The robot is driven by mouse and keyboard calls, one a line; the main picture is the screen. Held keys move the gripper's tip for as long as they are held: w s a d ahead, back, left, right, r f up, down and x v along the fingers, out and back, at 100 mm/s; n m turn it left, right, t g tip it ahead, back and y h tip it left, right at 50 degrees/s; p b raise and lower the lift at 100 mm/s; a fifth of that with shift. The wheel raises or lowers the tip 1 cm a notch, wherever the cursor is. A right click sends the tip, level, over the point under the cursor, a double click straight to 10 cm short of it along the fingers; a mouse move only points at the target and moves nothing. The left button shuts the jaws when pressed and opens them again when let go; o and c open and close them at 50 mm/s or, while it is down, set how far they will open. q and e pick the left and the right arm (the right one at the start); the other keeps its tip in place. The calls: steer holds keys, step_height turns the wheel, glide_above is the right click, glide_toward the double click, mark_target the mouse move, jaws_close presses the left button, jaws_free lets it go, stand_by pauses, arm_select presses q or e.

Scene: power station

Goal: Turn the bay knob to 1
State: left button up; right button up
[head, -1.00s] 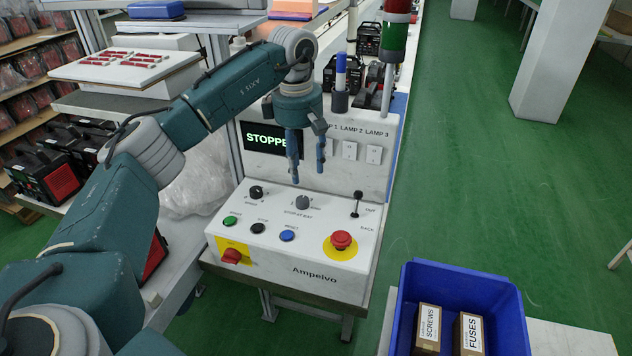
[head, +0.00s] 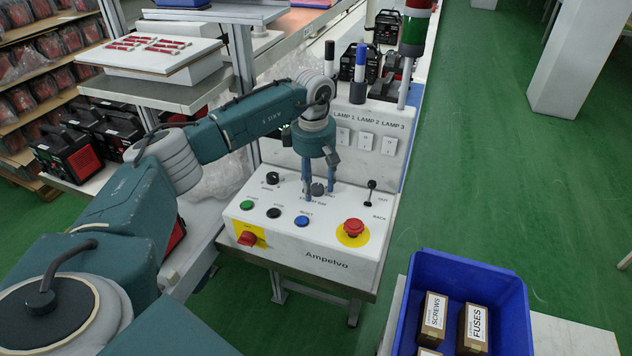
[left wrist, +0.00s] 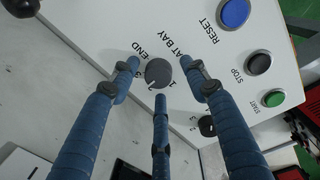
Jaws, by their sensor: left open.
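The bay knob (head: 317,189) is a dark grey round knob on the sloping white top of the control console. In the left wrist view the knob (left wrist: 158,72) sits by the printed words END and AT BAY and several numerals. My right gripper is not in view.
Near the knob are a black knob (head: 272,179), a lever (head: 370,192), green (head: 247,205), black (head: 273,213) and blue (head: 301,221) buttons, a red mushroom button (head: 354,228) and a red switch (head: 247,239). A blue crate (head: 400,318) holds boxes at lower right.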

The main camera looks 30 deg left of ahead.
arm_select(q)
steer(key=c, duration=1.2)
steer(key=shift+o, duration=0.2)
steer(key=shift+n, duration=0.6)
steer(key=n, duration=0.6)
steer(key=shift+n+y, duration=0.3)
steer(key=shift+n, duration=0.1)
steer(key=n, duration=0.5)
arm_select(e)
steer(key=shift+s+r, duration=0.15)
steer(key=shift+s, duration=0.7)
arm_select(q)
steer(key=shift+s+n, duration=0.1)
steer(key=shift+n, duration=0.2)
